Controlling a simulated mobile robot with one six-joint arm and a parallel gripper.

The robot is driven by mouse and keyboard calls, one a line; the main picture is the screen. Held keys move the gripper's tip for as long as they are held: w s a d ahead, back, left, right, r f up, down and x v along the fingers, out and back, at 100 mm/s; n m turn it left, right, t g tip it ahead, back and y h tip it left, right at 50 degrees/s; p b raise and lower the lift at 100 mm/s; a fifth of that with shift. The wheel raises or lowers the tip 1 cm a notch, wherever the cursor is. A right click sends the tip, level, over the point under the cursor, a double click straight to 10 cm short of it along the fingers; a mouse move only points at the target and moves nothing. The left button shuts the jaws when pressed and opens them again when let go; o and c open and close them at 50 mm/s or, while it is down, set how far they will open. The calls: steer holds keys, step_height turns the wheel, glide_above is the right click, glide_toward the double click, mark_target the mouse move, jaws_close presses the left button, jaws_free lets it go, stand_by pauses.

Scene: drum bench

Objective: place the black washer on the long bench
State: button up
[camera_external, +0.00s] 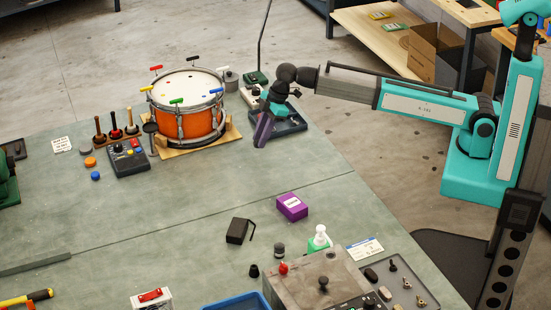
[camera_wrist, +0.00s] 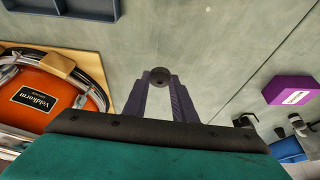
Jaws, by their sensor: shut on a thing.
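The black washer (camera_wrist: 160,76) is a small dark disc with a hole, held between the fingertips of my gripper (camera_wrist: 160,88) in the wrist view. In the external view my gripper (camera_external: 263,138) points down over the far right part of the long bench (camera_external: 200,205), right of the drum. The washer is too small to make out there. The bench has a grey-green top, which also shows in the wrist view (camera_wrist: 205,45). I cannot tell how high the washer is above it.
An orange drum (camera_external: 187,122) on a wooden board stands left of my gripper. A dark tray (camera_external: 290,122) lies just behind it. A purple box (camera_external: 292,207) and a black block (camera_external: 237,231) lie nearer the front. The middle of the bench top is clear.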

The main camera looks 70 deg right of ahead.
steer(key=p, duration=0.3)
glide_toward(219, 155)
steer(key=shift+w+a+f, duration=0.4)
steer(key=shift+a+f, duration=0.4)
steer(key=shift+a, duration=0.05)
steer(key=shift+w+a, duration=0.1)
steer(key=shift+w, duration=0.35)
steer(key=shift+f+p, duration=0.9)
steer(key=shift+f, duration=0.9)
steer(key=shift+f, duration=0.1)
steer(key=o, duration=1.1)
steer(key=shift+b+v, duration=1.35)
steer(key=shift+v, duration=4.8)
